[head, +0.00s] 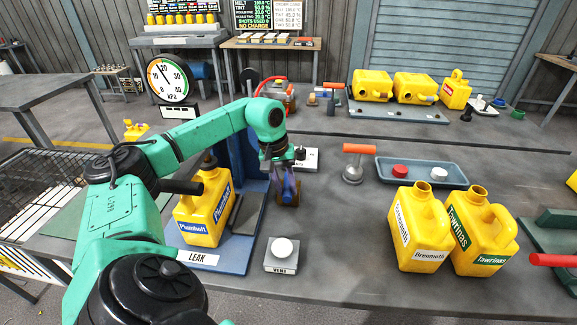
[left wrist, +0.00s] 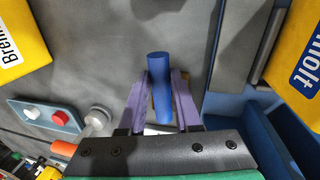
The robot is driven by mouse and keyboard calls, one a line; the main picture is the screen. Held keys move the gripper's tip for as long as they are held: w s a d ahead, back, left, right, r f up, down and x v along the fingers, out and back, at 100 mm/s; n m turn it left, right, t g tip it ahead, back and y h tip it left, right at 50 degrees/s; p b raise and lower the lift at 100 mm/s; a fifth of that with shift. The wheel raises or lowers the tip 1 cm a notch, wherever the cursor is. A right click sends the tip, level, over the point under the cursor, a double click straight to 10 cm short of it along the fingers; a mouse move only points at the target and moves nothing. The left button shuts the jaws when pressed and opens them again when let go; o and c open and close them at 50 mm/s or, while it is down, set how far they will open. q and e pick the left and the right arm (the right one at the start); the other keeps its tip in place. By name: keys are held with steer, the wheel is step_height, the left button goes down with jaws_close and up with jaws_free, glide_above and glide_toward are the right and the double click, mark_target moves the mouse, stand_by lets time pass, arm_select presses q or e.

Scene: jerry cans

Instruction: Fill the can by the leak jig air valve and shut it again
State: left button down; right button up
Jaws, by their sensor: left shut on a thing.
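My left gripper (head: 287,190) reaches over the leak jig (head: 249,225), a blue stand marked LEAK. In the left wrist view the gripper (left wrist: 160,110) is shut on a blue valve handle (left wrist: 159,70), with a purple finger on each side. The handle (head: 290,187) is partly hidden by the fingers in the head view. A yellow can (head: 205,212) with a blue label stands upright on the jig, left of the gripper. A round kPa gauge (head: 172,80) stands behind, its needle pointing to the upper left. My right gripper is not in view.
A white VENT button (head: 282,248) is in front of the gripper. Two yellow cans, Brenmoth (head: 417,235) and Tawrinas (head: 480,237), stand to the right. An orange-handled tool (head: 353,165) and a grey-blue tray (head: 420,176) with red and white caps lie behind them. The front middle bench is clear.

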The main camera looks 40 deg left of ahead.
arm_select(q)
steer(key=shift+s+a+m, duration=0.15)
steer(key=shift+a+m, duration=0.1)
steer(key=shift+m, duration=0.15)
steer(key=c, duration=0.6)
jaws_free()
steer(key=r, duration=0.4)
steer(key=s+a+r+p, duration=0.1)
steer(key=r, duration=0.4)
steer(key=s+a+r, duration=0.1)
steer(key=r, duration=0.4)
steer(key=shift+a+r, duration=0.2)
steer(key=shift+w+r+p, duration=0.1)
steer(key=shift+p, duration=0.25)
